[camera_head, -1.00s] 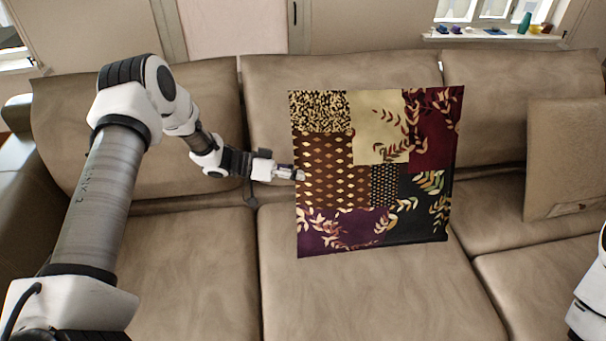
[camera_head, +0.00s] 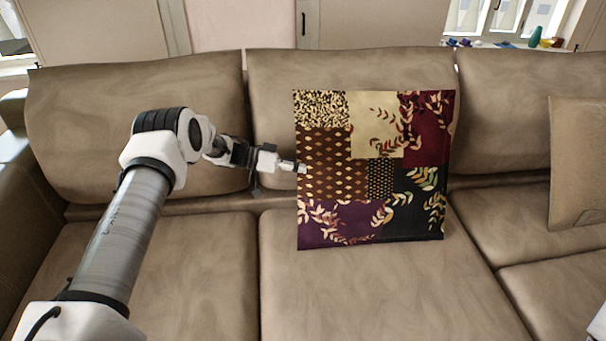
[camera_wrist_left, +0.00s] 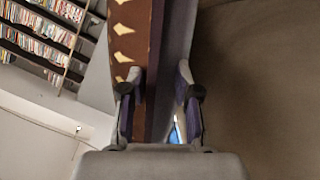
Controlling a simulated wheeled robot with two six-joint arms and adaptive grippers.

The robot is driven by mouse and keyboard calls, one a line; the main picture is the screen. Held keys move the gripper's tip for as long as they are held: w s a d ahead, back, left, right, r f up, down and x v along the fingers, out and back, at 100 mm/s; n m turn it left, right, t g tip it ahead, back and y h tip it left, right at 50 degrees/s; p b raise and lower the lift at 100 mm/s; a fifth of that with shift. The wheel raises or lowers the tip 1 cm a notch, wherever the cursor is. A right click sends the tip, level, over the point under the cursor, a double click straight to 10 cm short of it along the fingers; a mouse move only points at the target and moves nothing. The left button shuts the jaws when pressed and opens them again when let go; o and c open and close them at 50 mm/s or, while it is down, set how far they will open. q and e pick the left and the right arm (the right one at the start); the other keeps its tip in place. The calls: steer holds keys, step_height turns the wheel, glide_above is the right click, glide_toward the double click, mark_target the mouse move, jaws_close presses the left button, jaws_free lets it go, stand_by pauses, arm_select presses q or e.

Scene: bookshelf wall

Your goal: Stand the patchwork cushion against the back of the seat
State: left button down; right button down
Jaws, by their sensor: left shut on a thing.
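The patchwork cushion (camera_head: 375,170) is upright, its patterned face toward me, over the middle seat (camera_head: 370,285) of the tan sofa and in front of the middle back cushion (camera_head: 350,75). My left gripper (camera_head: 300,168) is shut on the cushion's left edge. In the left wrist view the two fingers (camera_wrist_left: 158,105) clasp the cushion edge (camera_wrist_left: 138,40), patterned side to the left. Whether the cushion's back touches the sofa back, or its lower edge the seat, I cannot tell. My right gripper is out of view.
A plain tan cushion (camera_head: 580,165) leans on the right seat. A windowsill with small coloured objects and a teal vase (camera_head: 535,37) lies behind the sofa. The seats left and right of the patchwork cushion have free room.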

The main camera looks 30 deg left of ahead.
arm_select(q)
steer(key=shift+r, duration=0.1)
steer(key=c, duration=0.8)
jaws_free()
steer(key=shift+o, duration=0.2)
steer(key=v, duration=1.2)
